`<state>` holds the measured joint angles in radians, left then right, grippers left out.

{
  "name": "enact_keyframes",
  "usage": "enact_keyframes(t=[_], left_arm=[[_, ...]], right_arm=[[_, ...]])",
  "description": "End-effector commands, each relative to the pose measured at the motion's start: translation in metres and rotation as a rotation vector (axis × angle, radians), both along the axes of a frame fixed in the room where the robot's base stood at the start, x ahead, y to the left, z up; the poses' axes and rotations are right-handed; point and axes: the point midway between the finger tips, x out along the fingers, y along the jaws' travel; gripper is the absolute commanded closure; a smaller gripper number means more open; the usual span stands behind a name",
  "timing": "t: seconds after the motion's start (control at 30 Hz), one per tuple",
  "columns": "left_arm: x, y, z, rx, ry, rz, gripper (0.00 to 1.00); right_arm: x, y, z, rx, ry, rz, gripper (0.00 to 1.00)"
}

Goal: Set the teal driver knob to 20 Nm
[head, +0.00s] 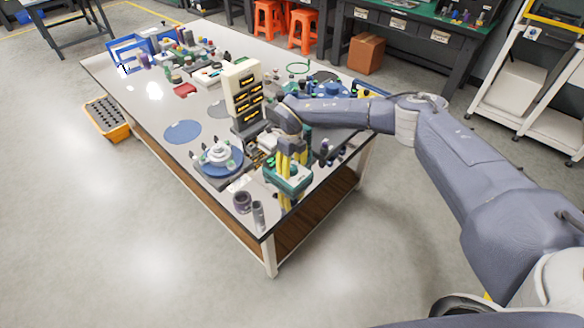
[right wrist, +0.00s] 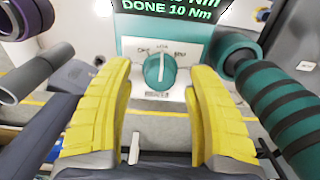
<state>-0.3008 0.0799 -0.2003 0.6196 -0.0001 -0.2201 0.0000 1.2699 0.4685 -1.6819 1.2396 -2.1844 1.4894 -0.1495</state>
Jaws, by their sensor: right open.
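The teal driver knob (right wrist: 160,70) is round, with a pale pointer line, on the white front panel of a teal unit (head: 288,180). Small labels surround the knob; I cannot read them surely. The dark display (right wrist: 168,8) above it shows green text, with "DONE 10 Nm" readable. My right gripper (head: 291,158) is over the unit near the table's front corner. In the right wrist view, its yellow fingers (right wrist: 160,88) are open, one on each side of the knob, with visible gaps and nothing held. My left gripper is in neither view.
A teal-and-black banded handle (right wrist: 285,105) is close to the right finger. A purple cylinder (head: 242,202) and a grey cylinder (head: 258,214) stand beside the unit. A cream rack (head: 241,90) and a blue round fixture (head: 218,160) are nearby on the table.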

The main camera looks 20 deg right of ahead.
Motion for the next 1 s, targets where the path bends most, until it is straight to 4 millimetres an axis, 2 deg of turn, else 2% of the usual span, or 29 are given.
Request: enact_keyframes(t=[0.2, 0.5, 1.0], left_arm=[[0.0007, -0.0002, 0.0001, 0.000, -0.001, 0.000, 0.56], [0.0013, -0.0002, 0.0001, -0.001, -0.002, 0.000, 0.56], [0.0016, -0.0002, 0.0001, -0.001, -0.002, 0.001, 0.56]], right_arm=[[0.0006, 0.0002, -0.0072, 0.000, -0.001, 0.000, 0.44], [0.0004, 0.0003, -0.0078, 0.000, -0.001, 0.001, 0.43], [0.0003, 0.0001, -0.0076, 0.000, -0.001, 0.001, 1.00]])
